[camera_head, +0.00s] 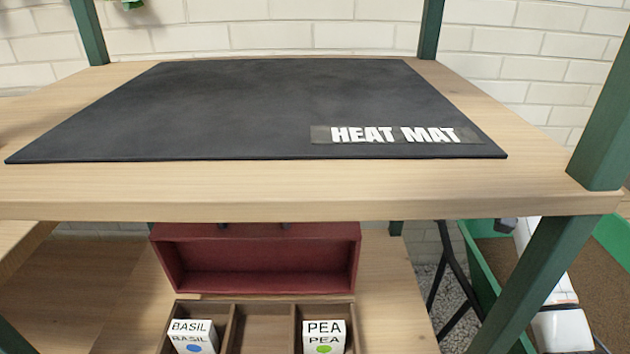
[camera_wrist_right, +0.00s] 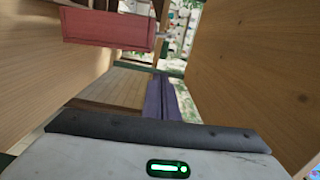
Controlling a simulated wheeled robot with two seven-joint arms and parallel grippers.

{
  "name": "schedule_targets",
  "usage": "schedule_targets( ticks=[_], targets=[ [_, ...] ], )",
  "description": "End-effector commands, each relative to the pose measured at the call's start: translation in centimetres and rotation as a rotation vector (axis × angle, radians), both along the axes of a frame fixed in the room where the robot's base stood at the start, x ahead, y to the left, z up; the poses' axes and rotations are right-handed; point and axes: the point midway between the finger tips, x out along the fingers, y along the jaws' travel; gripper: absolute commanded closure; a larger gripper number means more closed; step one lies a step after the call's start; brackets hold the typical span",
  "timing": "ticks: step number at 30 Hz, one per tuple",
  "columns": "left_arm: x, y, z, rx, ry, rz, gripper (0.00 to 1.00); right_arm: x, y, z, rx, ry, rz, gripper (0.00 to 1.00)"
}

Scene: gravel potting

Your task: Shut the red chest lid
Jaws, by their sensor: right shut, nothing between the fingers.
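The red chest lid (camera_head: 258,284) stands open on the lower shelf in the head view, its hollow inside facing me. In front of it is the open chest body (camera_head: 236,335), with brown-walled compartments. A BASIL packet (camera_head: 193,338) is in the left compartment and a PEA packet (camera_head: 324,338) in the right one; the middle looks empty. In the right wrist view a red part of the chest (camera_wrist_right: 108,28) shows at upper left. My right gripper (camera_wrist_right: 161,84) is shut and empty, apart from that red part. My left gripper is in neither view.
The upper tabletop (camera_head: 300,190), with a black heat mat (camera_head: 250,105), overhangs the shelf (camera_head: 385,300) and hides part of it. Green posts (camera_head: 520,285) frame the bench. A green-edged bin (camera_head: 485,255) stands at right. In the wrist view, wooden boards flank my gripper.

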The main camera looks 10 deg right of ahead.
Motion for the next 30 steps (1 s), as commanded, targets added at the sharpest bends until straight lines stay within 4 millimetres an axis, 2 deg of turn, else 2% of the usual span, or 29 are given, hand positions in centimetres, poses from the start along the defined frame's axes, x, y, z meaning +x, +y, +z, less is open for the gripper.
schedule_targets(
  ticks=[5,17,24,30],
  targets=[
    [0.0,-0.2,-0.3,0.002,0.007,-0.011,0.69,0.3,1.8,-0.1,0.002,-0.001,0.002,1.00],
    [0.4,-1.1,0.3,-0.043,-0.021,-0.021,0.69,1.6,10.2,-0.1,0.003,-0.003,0.003,1.00],
    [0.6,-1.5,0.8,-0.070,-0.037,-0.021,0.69,-1.3,11.1,-0.4,0.000,0.000,0.001,1.00],
    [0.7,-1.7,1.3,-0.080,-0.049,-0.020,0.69,-2.1,11.4,-0.3,0.000,0.001,0.000,1.00]
  ],
)
